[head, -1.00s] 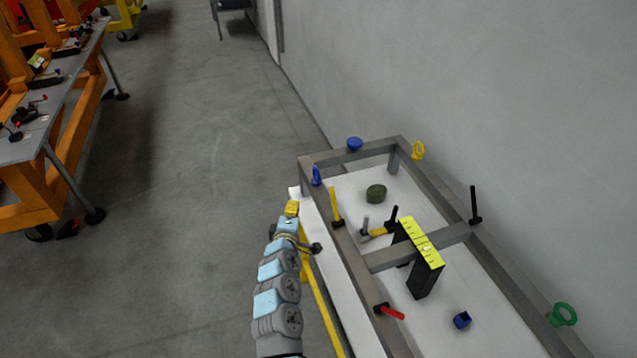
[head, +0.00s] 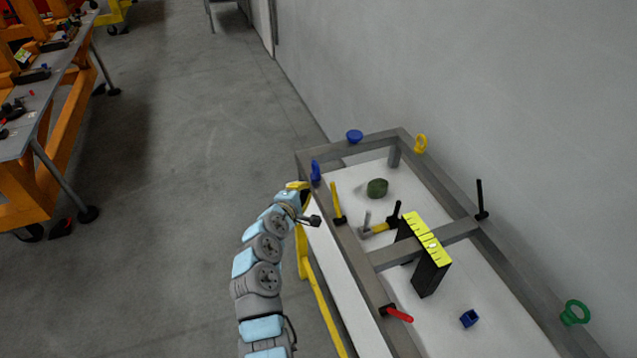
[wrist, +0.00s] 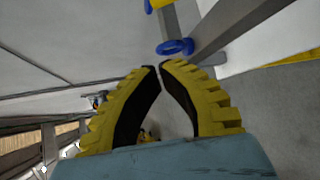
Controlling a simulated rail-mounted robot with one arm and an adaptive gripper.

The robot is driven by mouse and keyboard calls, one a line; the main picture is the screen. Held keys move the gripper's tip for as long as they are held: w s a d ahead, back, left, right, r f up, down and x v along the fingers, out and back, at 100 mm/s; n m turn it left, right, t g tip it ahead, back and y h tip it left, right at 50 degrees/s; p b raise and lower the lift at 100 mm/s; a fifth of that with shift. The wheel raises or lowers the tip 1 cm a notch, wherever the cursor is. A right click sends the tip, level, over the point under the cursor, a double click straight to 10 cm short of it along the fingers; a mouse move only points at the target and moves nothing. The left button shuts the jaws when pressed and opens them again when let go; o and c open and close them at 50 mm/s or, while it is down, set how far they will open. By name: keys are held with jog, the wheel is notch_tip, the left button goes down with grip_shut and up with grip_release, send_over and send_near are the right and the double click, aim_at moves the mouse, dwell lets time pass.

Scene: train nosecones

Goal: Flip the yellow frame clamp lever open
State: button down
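An upright yellow lever (head: 336,203) with a black base stands on the left rail of the grey frame (head: 349,238) in the head view. My gripper (head: 297,185) is just outside that rail, to the left of the lever and near a blue clamp handle (head: 316,172). In the wrist view my gripper (wrist: 158,67) has its yellow ridged fingertips drawn nearly together, with nothing held between them. The blue handle (wrist: 176,47) shows just beyond the tips. A yellow piece (wrist: 158,4) at the top edge is cut off; I cannot tell if it is the lever.
The frame also carries a red lever (head: 397,313), a yellow ring (head: 420,143), a green ring (head: 575,312) and a black upright handle (head: 481,200). A yellow-topped black block (head: 428,262) straddles the crossbar. A wall stands right; open floor lies left.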

aim_at(336, 203)
jog(key=shift+b+x, duration=1.95)
jog(key=shift+x, duration=3)
jog(key=shift+s+d+r+p, duration=0.45)
jog(key=shift+s+p, duration=0.3)
jog(key=shift+p, duration=0.2)
jog(key=shift+s+d+r+p, duration=0.35)
jog(key=shift+s+d+p, duration=0.2)
jog(key=shift+s+p, duration=0.3)
jog(key=shift+w, duration=0.1)
jog(key=shift+d+b, duration=0.1)
jog(key=shift+b, duration=0.25)
